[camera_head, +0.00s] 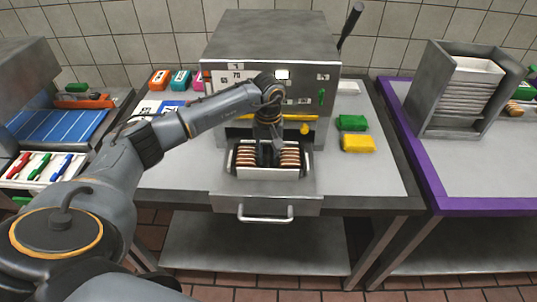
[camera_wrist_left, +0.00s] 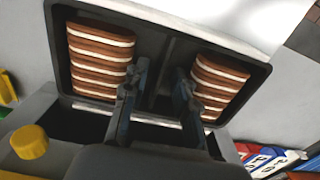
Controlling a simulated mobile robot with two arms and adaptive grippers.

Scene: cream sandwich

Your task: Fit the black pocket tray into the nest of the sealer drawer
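The black pocket tray (camera_head: 233,159) sits over the pulled-out sealer drawer (camera_head: 266,186), with a stack of brown-and-cream sandwiches in each of its two pockets. In the left wrist view the tray (camera_wrist_left: 150,25) shows from above, its dark middle strip between the stacks. My left gripper (camera_head: 268,160) points down at the tray's middle. Its fingers (camera_wrist_left: 163,72) stand apart on either side of the strip; whether they press on it is unclear. Dark gaps show beside the tray's near edge. The nest is mostly hidden, and I cannot tell whether the tray is fully seated. My right gripper is out of view.
The sealer (camera_head: 270,45) rises behind the drawer, with a black lever at its right. Green (camera_head: 351,122) and yellow (camera_head: 358,143) blocks lie right of it. A rack (camera_head: 465,90) stands on the purple-edged table.

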